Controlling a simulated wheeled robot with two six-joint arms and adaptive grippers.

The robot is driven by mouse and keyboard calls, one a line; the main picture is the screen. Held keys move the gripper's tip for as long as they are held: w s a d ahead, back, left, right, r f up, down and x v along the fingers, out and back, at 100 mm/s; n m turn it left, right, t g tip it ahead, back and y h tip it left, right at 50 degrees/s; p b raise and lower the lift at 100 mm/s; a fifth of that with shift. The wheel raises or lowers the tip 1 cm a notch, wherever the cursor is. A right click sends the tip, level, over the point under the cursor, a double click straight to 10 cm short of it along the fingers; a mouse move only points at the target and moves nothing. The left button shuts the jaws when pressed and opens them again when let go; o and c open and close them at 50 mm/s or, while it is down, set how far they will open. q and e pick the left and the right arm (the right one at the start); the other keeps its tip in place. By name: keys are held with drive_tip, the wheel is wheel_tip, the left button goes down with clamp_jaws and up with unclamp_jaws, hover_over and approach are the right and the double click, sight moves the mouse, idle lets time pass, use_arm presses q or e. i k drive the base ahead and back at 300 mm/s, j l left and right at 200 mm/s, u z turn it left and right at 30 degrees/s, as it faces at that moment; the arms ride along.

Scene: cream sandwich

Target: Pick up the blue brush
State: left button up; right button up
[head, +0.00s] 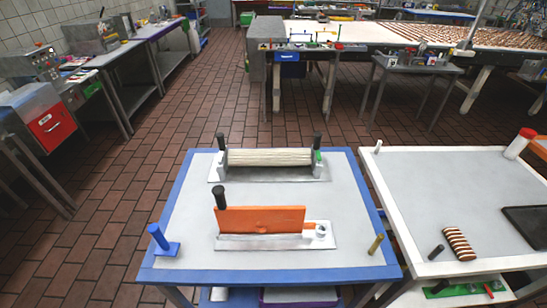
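A small blue object (163,243) stands at the front left corner of the blue-edged table (170,210). It has an upright, slightly tilted handle on a flat blue base. It looks like the blue brush, but bristles cannot be made out at this size. Nothing touches it apart from the table top. Neither of my grippers shows in the head view.
On the same table stand a device with an orange plate (262,219), a pale roller device (268,158) and a brass peg (376,245). A white-edged table (400,205) adjoins on the right, bearing a striped stack (459,243). Brick floor is clear left.

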sight(164, 248)
drive_tip(key=j+u, duration=0.1)
drive_tip(key=u, duration=0.3)
drive_tip(key=j+u, duration=0.1)
drive_tip(key=u, duration=0.3)
drive_tip(key=j+u, duration=0.1)
drive_tip(key=u, duration=0.3)
drive_tip(key=k, duration=0.05)
